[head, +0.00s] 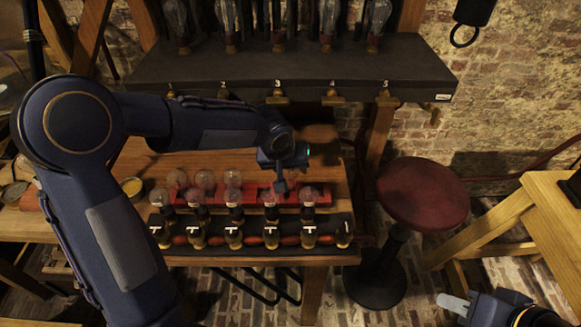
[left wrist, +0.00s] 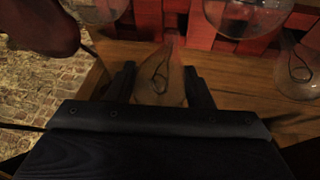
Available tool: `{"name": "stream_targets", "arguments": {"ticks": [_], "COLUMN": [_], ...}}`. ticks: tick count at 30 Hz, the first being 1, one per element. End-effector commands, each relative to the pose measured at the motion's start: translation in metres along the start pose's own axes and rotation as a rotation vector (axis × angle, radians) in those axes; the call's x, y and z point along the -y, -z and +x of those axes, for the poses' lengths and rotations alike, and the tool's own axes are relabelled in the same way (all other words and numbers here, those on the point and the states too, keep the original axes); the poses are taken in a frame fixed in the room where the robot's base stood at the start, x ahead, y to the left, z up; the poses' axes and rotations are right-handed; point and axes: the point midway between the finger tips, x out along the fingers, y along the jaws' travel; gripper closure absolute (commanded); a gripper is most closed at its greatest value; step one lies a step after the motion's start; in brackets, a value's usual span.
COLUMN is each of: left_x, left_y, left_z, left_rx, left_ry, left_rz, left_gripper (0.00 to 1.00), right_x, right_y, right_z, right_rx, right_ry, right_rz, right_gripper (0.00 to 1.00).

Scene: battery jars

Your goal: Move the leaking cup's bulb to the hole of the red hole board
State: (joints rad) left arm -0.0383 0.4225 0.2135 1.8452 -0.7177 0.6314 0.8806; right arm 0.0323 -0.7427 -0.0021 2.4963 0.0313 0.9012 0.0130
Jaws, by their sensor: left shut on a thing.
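My left gripper (head: 281,186) points down over the red hole board (head: 338,197) on the wooden table. In the left wrist view it is shut on a clear glass bulb (left wrist: 163,80), with a finger on each side. The board's red blocks (left wrist: 205,20) show beyond it. Several clear bulbs stand along the board, such as this left one (head: 177,179). In front, a dark rack (head: 345,222) holds a row of cups (head: 233,238) with bulbs above them. I cannot tell which cup leaks. My right gripper (head: 456,303) is at the lower right, away from the table; its jaws are unclear.
A dark shelf (head: 290,62) with numbered hooks and more bulbs stands behind the table. A round red stool (head: 422,193) is right of the table. A wooden frame (head: 500,215) stands further right. Other bulbs (left wrist: 298,70) are close to the held one.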

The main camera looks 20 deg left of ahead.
Motion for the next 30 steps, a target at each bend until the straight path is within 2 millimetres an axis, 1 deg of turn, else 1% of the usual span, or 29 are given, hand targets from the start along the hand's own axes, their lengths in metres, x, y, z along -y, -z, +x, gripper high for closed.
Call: {"name": "stream_targets", "arguments": {"ticks": [3, 30], "left_x": [0.0003, -0.0001], "left_y": [-0.0009, -0.0005], "left_z": [0.0007, -0.0002], "left_rx": [0.0, -0.001], "left_ry": [0.0, 0.0], "left_rz": [0.0, -0.001], "left_gripper": [0.8, 0.8], "right_x": [-0.0015, -0.0034], "right_y": [-0.0017, -0.0038], "right_z": [0.0033, 0.0075], "right_rx": [0.0, 0.0], "right_ry": [0.0, 0.0], "right_rz": [0.0, 0.0], "right_gripper": [0.68, 0.68]}}
